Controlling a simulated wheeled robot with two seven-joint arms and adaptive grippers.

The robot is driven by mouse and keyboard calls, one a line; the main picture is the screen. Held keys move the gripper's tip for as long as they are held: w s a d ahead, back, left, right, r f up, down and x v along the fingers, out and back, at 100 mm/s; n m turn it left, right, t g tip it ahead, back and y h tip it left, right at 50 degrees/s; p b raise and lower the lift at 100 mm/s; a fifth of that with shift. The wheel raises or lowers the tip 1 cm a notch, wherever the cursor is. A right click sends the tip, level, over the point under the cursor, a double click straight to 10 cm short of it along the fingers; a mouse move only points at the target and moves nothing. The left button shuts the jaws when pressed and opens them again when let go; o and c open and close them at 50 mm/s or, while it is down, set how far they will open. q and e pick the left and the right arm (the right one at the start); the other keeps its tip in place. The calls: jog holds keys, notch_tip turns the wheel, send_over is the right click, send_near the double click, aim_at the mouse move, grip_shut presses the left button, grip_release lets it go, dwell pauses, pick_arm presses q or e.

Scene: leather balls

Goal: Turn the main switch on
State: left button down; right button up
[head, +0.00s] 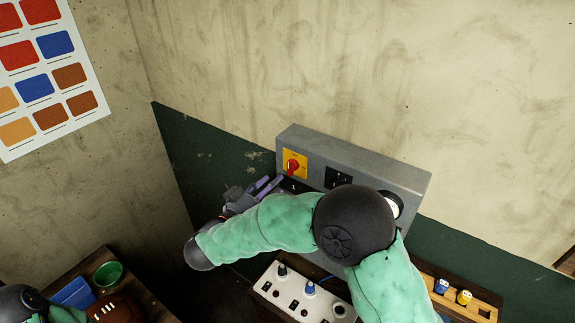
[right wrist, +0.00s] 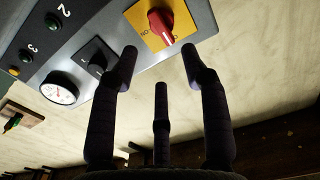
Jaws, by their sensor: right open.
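The main switch is a red rotary knob (head: 293,166) on a yellow plate (head: 301,156) at the left end of a grey control box (head: 340,150). In the right wrist view the red knob (right wrist: 162,27) shows at the top, with lettering partly legible on its plate. My right gripper (head: 273,185) is just below and left of the knob in the head view. In the right wrist view its three dark fingers (right wrist: 158,65) are spread, empty and pointing toward the plate, with a visible gap to the knob. My left gripper is out of view.
A black knob (head: 338,178) and a round gauge (right wrist: 59,92) sit beside the switch on the box. A white panel (head: 300,292) with small controls lies below. A wooden rack (head: 470,298) is at right, a football (head: 118,308) at lower left. The wall above is bare.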

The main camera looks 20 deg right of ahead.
aim_at(290, 169)
jog(key=p+x, duration=0.1)
jog(key=x, duration=0.7)
jog(key=shift+w+d, duration=0.1)
jog(key=shift+w, duration=0.1)
jog(key=c, duration=0.8)
